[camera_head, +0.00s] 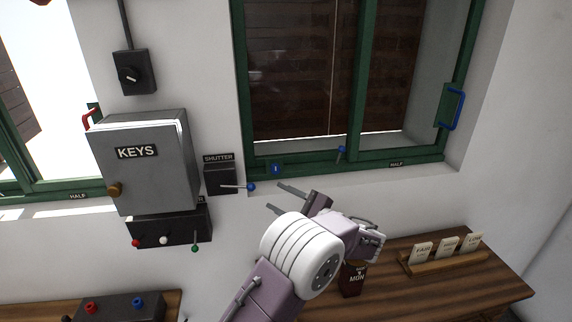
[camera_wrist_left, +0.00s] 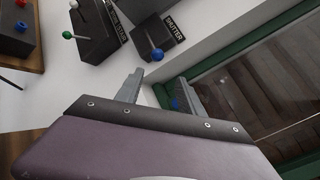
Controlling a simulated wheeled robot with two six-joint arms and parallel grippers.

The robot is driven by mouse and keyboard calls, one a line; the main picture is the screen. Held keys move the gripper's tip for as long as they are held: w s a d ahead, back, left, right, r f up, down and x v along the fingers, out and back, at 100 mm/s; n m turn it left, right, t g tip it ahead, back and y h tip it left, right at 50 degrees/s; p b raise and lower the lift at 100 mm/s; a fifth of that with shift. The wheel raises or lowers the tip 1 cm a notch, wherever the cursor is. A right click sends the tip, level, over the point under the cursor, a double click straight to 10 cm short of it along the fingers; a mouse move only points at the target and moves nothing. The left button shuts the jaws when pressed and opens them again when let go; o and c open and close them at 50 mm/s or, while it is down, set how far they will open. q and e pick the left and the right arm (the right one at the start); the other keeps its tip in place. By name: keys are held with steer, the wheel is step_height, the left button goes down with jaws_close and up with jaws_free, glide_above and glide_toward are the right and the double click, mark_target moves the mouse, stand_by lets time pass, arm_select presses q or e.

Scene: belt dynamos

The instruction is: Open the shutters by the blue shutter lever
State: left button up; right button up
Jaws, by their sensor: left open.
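The shutter lever is a thin rod ending in a blue ball (camera_head: 251,187), sticking out to the right from a dark box (camera_head: 219,179) labelled SHUTTER. The blue ball also shows in the left wrist view (camera_wrist_left: 157,55). My left gripper (camera_head: 273,195) is open and empty, just right of the ball, with its fingers pointing towards it. In the left wrist view the ball appears beyond and between the two fingertips (camera_wrist_left: 159,77); I see no contact. Dark brown slatted shutters (camera_head: 300,75) cover most of the view behind the green-framed window. My right gripper is not in view.
A grey KEYS cabinet (camera_head: 145,165) hangs left of the lever box. Below it, a dark box (camera_head: 165,228) carries red, white and green-tipped levers. Blue window handles (camera_head: 341,152) are close by. A wooden table (camera_head: 470,285) with a card rack stands at lower right.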

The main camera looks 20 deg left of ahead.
mark_target(252, 185)
arm_select(q)
steer(key=p+x, duration=0.1)
steer(key=x, duration=0.2)
steer(key=s+p+x, duration=0.1)
steer(key=x, duration=0.2)
steer(key=s+p+x, duration=0.1)
steer(key=x, duration=0.2)
steer(key=shift+a+r, duration=0.25)
steer(key=shift+a, duration=0.15)
steer(key=shift+s+a, duration=0.1)
steer(key=shift+s, duration=0.05)
steer(key=shift+w, duration=0.3)
steer(key=c, duration=1)
jaws_close()
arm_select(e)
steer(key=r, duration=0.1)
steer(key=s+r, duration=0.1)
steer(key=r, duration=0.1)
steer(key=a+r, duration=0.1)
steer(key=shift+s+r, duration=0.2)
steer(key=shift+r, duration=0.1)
arm_select(q)
steer(key=shift+r, duration=0.15)
